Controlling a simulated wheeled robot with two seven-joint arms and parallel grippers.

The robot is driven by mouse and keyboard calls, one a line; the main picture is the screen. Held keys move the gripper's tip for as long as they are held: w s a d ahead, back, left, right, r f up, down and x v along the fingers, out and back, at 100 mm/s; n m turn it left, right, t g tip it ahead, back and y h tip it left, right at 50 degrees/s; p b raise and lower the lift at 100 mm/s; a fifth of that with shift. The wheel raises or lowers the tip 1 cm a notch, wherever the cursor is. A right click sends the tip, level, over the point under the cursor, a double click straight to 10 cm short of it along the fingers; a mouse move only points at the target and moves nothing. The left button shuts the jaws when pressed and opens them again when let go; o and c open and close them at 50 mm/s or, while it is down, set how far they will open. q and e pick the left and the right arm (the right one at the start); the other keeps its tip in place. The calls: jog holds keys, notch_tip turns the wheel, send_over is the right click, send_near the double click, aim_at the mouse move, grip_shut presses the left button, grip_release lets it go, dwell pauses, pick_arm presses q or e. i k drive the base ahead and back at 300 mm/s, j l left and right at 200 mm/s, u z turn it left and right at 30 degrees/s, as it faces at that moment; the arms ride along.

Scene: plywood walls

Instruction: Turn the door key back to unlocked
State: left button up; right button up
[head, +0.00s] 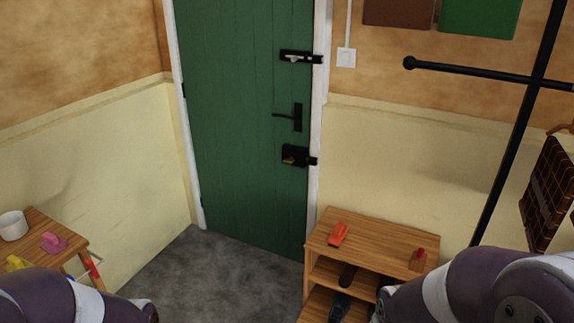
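The green door (238,110) is shut in its white frame. A black lock box (294,156) sits low on the door's right edge, with a small brass-coloured part (288,160) on its face. That part may be the key, but it is too small to tell, and so is its turn. Above it is a black lever handle (298,118) pointing left. Higher up is a black bolt with a pale knob (294,57). My two arms show at the bottom left and bottom right corners, well short of the door. Neither gripper is in the picture.
A wooden shelf unit (372,238) stands right of the door, with a red item (338,234) on top and dark shoes below. A small table (42,236) with a white mug (13,225) is at left. A black stand (510,140) rises at right. Grey floor is clear before the door.

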aim_at(289, 160)
jog(key=i+l+z, duration=0.1)
jog(key=i+z, duration=0.15)
jog(key=z, duration=0.2)
jog(key=i+z, duration=0.25)
jog(key=z, duration=0.25)
jog(key=i+j+z, duration=0.1)
jog(key=i, duration=0.35)
jog(key=i+j+z, duration=0.1)
jog(key=i+j, duration=0.2)
jog(key=i, duration=0.15)
jog(key=i+j, duration=0.2)
jog(key=i, duration=0.25)
jog(key=z, duration=0.05)
